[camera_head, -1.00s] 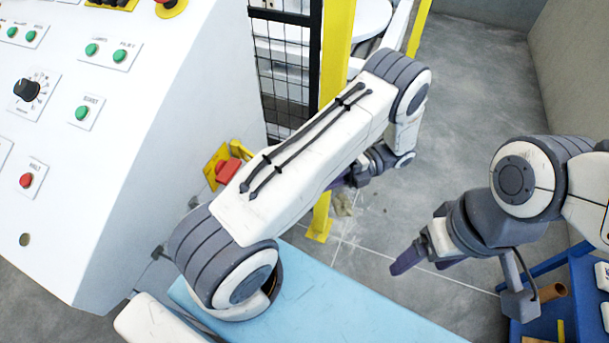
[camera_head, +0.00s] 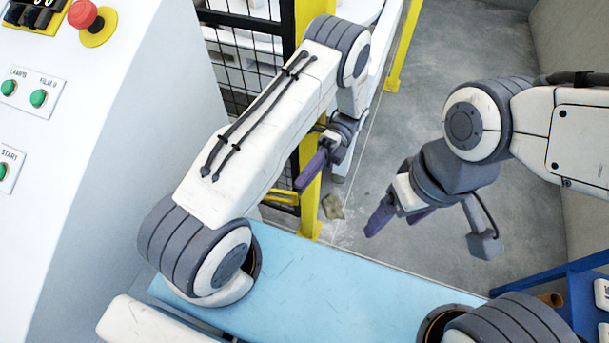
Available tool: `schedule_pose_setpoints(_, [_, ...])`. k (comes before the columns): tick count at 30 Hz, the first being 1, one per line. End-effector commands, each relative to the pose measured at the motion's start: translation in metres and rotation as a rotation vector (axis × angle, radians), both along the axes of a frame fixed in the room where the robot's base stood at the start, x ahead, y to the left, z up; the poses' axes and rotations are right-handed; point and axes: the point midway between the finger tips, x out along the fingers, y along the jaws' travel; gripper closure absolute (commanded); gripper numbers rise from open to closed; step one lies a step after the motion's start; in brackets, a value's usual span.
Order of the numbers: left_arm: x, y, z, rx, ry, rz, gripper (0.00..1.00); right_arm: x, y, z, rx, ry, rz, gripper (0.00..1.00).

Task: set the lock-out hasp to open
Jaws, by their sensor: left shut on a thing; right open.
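My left gripper (camera_head: 303,184) is beside the yellow post, its purple fingers pointing down and left. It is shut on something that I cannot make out. Narrow yellow bars (camera_head: 284,194) show right by its fingertips, partly behind my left arm. I cannot tell whether they belong to the lock-out hasp, and no hasp can be clearly picked out. Its open or closed setting does not show. My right gripper (camera_head: 388,221) is open and empty, above the grey floor right of the post.
A white control cabinet (camera_head: 120,150) with green buttons and a red emergency knob (camera_head: 84,14) stands at the left. A black mesh fence (camera_head: 243,70) and yellow post (camera_head: 311,215) stand behind my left arm. A blue trolley (camera_head: 577,290) is at the lower right.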

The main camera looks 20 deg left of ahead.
Motion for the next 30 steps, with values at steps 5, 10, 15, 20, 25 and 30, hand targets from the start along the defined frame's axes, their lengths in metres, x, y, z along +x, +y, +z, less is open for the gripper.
schedule_pose_setpoints(5, [0.002,0.002,0.000,-0.002,-0.009,0.006,1.00,0.000,0.000,0.000,0.000,0.000,0.000,0.21])
schedule_pose_setpoints(10, [0.002,0.002,0.000,-0.002,-0.010,0.006,1.00,0.000,0.000,0.000,0.000,0.000,0.000,0.21])
schedule_pose_setpoints(15, [0.001,0.002,0.000,-0.003,-0.008,0.006,0.44,0.000,0.000,0.000,0.000,0.000,0.000,0.21])
schedule_pose_setpoints(20, [0.001,0.001,0.000,-0.002,-0.006,0.006,0.44,0.000,0.000,0.000,0.000,0.000,0.000,0.21])
schedule_pose_setpoints(25, [0.001,0.000,0.006,-0.003,-0.008,0.006,0.44,0.000,0.000,-0.001,0.000,0.000,0.000,0.21])
schedule_pose_setpoints(30, [0.002,0.001,0.034,-0.003,-0.010,0.006,0.44,0.000,0.000,-0.004,0.000,0.000,0.000,0.21])
